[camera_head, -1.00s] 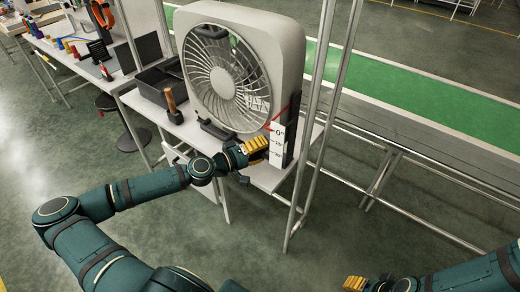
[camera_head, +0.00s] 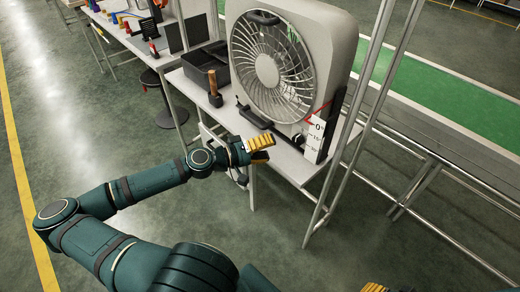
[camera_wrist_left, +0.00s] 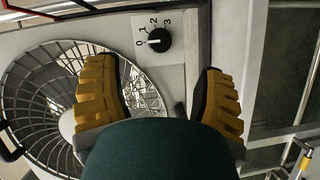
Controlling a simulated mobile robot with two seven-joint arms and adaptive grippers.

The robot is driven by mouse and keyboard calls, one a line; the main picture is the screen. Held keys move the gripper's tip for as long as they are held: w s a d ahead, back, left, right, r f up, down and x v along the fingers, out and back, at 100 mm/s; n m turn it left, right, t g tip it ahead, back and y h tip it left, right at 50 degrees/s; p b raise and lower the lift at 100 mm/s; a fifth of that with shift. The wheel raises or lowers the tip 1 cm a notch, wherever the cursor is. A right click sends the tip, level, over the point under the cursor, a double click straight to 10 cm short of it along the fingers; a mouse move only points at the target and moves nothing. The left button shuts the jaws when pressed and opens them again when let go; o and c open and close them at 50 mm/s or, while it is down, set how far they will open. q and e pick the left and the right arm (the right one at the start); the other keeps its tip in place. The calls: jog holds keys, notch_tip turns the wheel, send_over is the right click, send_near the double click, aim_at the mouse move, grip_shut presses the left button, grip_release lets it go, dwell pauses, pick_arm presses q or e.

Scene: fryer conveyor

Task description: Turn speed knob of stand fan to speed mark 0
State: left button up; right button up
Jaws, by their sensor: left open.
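The stand fan (camera_head: 325,50) is a pale box fan with a round grille, upright on a white table. Its black speed knob (camera_wrist_left: 158,40) shows in the left wrist view, beside the marks 0, 1, 2 and 3. The knob's white pointer lies toward the left, at the 0 mark (camera_wrist_left: 139,43). The knob is small and dark in the head view (camera_head: 298,138). My left gripper (camera_head: 262,150) is open and empty, apart from the fan and in front of its lower part. My right gripper (camera_head: 375,288) is mostly cut off at the bottom edge.
A wooden-handled tool (camera_head: 213,85) and a black bin (camera_head: 190,68) are to the left. Metal posts (camera_head: 375,95) rise at the right, before a green conveyor (camera_head: 440,95). The floor in front is open.

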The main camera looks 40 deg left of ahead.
pick_arm(q)
jog(key=shift+v, duration=1.2)
